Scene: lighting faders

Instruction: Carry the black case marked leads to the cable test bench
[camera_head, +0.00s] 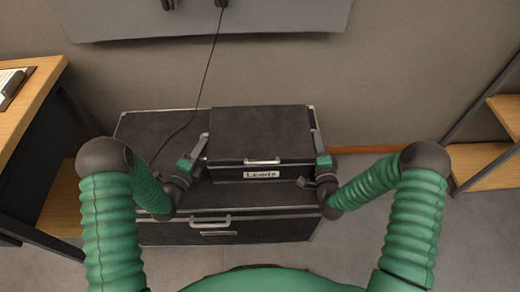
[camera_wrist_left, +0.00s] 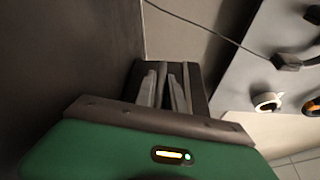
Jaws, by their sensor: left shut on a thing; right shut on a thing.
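The black case marked "Leads" (camera_head: 262,136) sits on top of a larger black trunk (camera_head: 180,232), its label and a small handle facing me. My left gripper (camera_head: 202,146) is shut on the case's left side. My right gripper (camera_head: 317,143) is shut on its right side. What exactly the fingers pinch is too small to tell. In the left wrist view the fingers of my left gripper (camera_wrist_left: 168,88) are close together against a dark part of the case. I cannot tell whether any surface in view is the cable test bench.
A grey panel (camera_head: 250,22) is at the back wall, with a thin dark cable (camera_head: 208,75) hanging down to the trunk. A wooden table (camera_head: 30,95) with a clipboard (camera_head: 14,86) stands at left. Wooden shelves (camera_head: 482,165) stand at right. Grey floor shows right of the trunk.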

